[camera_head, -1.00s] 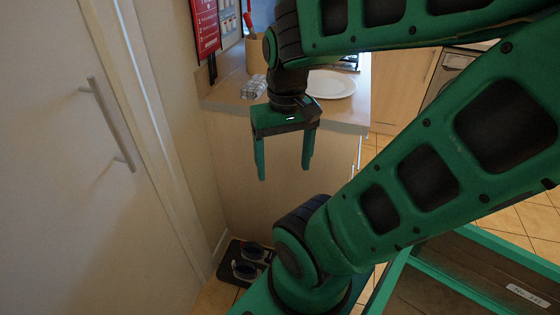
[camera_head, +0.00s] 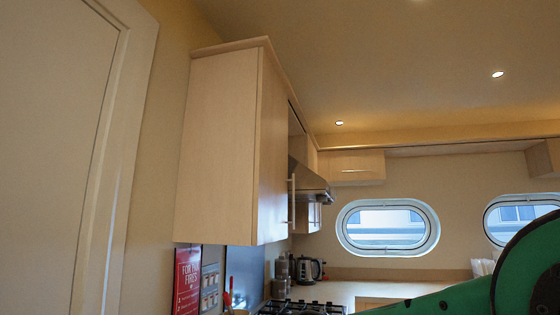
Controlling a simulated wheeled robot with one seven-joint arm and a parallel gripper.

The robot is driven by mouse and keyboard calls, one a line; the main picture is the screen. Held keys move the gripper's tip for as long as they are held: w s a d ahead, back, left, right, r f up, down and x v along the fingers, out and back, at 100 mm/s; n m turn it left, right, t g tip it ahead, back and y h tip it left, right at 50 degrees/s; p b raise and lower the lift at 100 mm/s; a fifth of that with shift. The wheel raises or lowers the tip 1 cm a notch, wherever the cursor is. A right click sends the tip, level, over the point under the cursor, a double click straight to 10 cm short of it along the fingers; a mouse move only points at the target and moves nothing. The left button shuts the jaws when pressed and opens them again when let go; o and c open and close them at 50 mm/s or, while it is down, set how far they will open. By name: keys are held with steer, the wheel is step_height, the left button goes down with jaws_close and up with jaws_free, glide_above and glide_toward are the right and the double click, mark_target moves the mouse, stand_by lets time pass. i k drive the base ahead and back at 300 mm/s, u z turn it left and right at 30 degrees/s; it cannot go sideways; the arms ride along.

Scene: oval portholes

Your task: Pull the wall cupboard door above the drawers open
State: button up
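The pale wood wall cupboard (camera_head: 217,150) hangs high on the left wall, and its broad side panel faces me. Its door (camera_head: 270,160) is seen at a steep angle on the right face and looks shut. A slim upright metal handle (camera_head: 291,200) shows at the door's far lower edge. The drawers below are out of view. My gripper is not in the current view; only a green part of my arm shows at the lower right.
A range hood (camera_head: 311,180) is beyond the cupboard, above a hob (camera_head: 301,307). A kettle (camera_head: 308,270) stands on the back counter (camera_head: 375,290). A red sign (camera_head: 187,280) hangs below the cupboard. A white door (camera_head: 50,150) is at left.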

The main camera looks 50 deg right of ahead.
mark_target(271, 222)
steer(key=z, duration=0.1)
steer(key=k, duration=0.15)
steer(key=z, duration=1.7)
steer(key=k, duration=1.25)
steer(key=u, duration=0.45)
steer(key=i, duration=1.6)
steer(key=z, duration=0.05)
steer(key=k, duration=0.3)
